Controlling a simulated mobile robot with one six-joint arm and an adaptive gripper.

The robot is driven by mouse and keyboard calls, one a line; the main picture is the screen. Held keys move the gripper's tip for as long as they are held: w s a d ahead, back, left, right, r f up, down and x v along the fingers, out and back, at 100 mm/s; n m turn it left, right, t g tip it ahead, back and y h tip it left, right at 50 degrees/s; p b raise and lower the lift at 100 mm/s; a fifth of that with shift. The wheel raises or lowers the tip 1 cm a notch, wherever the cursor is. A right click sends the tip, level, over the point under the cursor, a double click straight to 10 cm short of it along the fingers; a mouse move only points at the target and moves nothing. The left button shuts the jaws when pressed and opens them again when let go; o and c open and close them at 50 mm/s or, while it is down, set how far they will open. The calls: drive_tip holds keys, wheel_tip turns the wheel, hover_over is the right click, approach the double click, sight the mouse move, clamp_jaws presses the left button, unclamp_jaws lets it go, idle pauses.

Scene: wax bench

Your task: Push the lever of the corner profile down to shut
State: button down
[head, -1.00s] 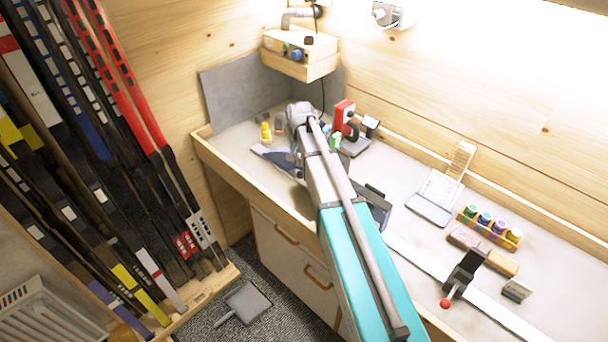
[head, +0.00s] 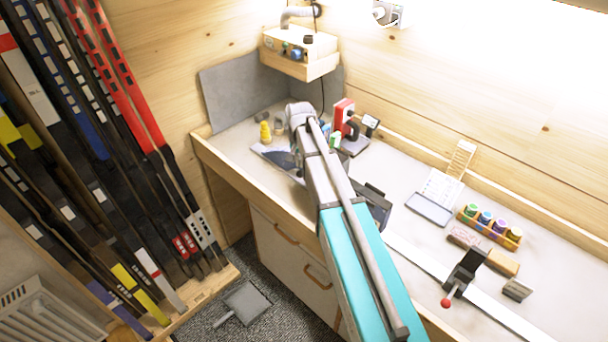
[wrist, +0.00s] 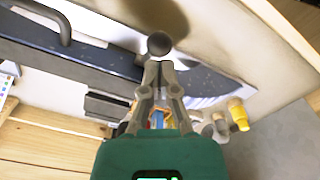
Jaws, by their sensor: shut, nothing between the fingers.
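In the wrist view my gripper (wrist: 160,72) has its two fingertips together, with nothing held. A dark grey ball knob (wrist: 158,44) shows just beyond the fingertips; it looks like a lever's end, but I cannot tell whether they touch. A long dark blue speckled piece (wrist: 85,65) runs behind the fingers. In the head view the far-corner profile and its lever are hidden by my arm, as are my fingers. Part of a dark flat piece (head: 277,156) shows left of my wrist. Another black profile (head: 465,270) with a red-knobbed lever (head: 446,302) stands at the right.
Yellow bottles (head: 265,131) stand near the corner. A red device (head: 343,116), a rack of coloured jars (head: 488,225) and a brush (head: 502,262) are on the bench. A wooden shelf box (head: 300,55) hangs above the corner. Skis (head: 90,130) line the left wall.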

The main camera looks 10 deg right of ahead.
drive_tip(key=shift+f+b, duration=4.05)
drive_tip(key=shift+f, duration=0.15)
wheel_tip(320, 180, up, 12)
drive_tip(key=p, duration=1.2)
drive_tip(key=shift+r, duration=0.1)
drive_tip(key=shift+s, duration=0.2)
drive_tip(key=s+f+n+b, duration=0.2)
drive_tip(key=s+f+b, duration=0.3)
drive_tip(key=s, duration=0.6)
drive_tip(key=s+f+n+b, duration=0.3)
drive_tip(key=s+f+b, duration=0.3)
drive_tip(key=s, duration=0.6)
drive_tip(key=shift+d, duration=0.2)
drive_tip(key=shift+s+f, duration=0.1)
drive_tip(key=shift+f, duration=0.05)
